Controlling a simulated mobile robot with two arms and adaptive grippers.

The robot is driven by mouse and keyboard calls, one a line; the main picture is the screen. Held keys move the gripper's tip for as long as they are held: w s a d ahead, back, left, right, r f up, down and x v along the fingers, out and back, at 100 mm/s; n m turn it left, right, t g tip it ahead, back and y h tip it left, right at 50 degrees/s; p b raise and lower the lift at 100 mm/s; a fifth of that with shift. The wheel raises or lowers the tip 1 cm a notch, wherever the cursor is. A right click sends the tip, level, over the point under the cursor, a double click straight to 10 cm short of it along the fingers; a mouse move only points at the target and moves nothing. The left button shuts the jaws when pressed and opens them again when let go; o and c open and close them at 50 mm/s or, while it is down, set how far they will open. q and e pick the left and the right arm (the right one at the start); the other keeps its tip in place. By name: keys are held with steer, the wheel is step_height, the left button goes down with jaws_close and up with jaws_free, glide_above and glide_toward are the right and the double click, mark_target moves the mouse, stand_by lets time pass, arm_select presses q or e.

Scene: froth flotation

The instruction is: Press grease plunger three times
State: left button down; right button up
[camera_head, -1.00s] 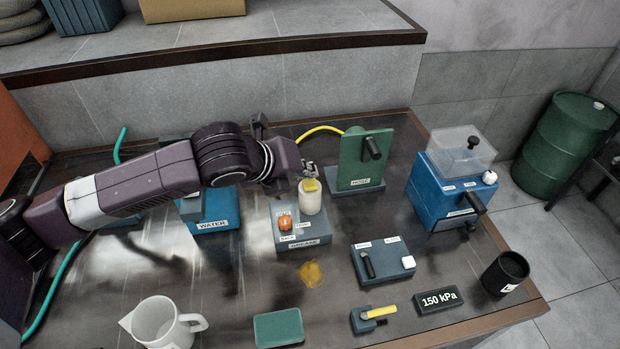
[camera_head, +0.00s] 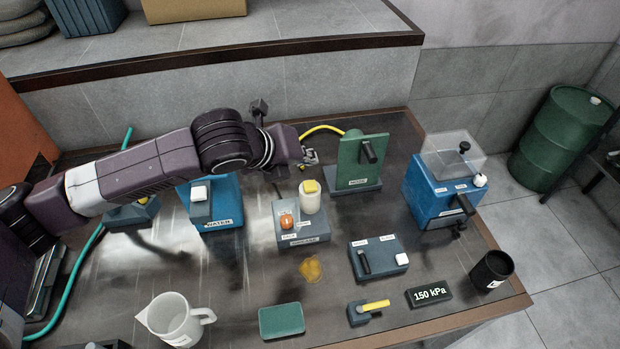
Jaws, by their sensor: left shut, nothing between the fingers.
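The grease unit (camera_head: 303,237) is a grey-blue block in the middle of the table. On it stand a white cylinder (camera_head: 311,202) with a yellow plunger cap (camera_head: 311,187) and an orange knob (camera_head: 287,220). My left gripper (camera_head: 311,157) is shut and empty, above and behind the yellow cap and apart from it in the picture. My left arm comes in from the left across the back of the table. My right gripper is not in view.
The green hose stand (camera_head: 352,165) is close to the right of my gripper. The blue water box (camera_head: 213,214) sits left. A yellow-brown puddle (camera_head: 311,268) lies in front of the grease unit. A white jug (camera_head: 176,320) and green pad (camera_head: 282,321) are near the front.

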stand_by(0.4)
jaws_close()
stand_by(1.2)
